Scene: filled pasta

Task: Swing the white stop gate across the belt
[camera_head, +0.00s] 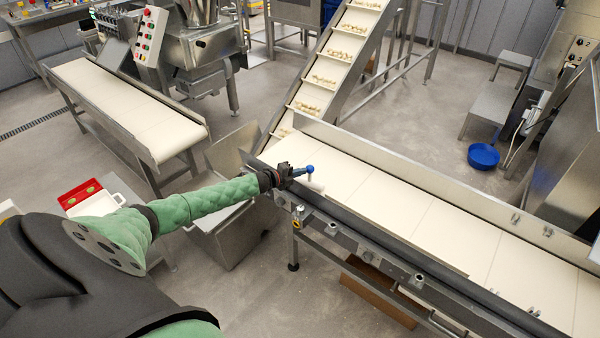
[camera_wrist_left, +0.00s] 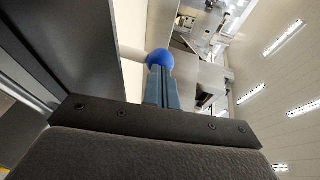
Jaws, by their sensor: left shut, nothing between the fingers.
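The white stop gate (camera_head: 316,186) shows as a short pale bar at the near edge of the long belt (camera_head: 430,230), with a blue ball knob (camera_head: 309,169) at its end. My left gripper (camera_head: 297,172) is at the belt's near side rail, close beside the knob. In the left wrist view the blue knob (camera_wrist_left: 160,60) sits right at the tips of my left gripper (camera_wrist_left: 162,85), whose fingers are together with nothing between them. Whether they touch the knob I cannot tell. A white part (camera_wrist_left: 131,53) runs left from the knob. My right gripper is not in view.
The long belt has a metal far wall (camera_head: 400,165) and a dark near rail (camera_head: 370,235). An inclined conveyor (camera_head: 335,65) with pasta pieces meets its far left end. A metal bin (camera_head: 235,235) stands below my left arm. The visible belt surface is clear.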

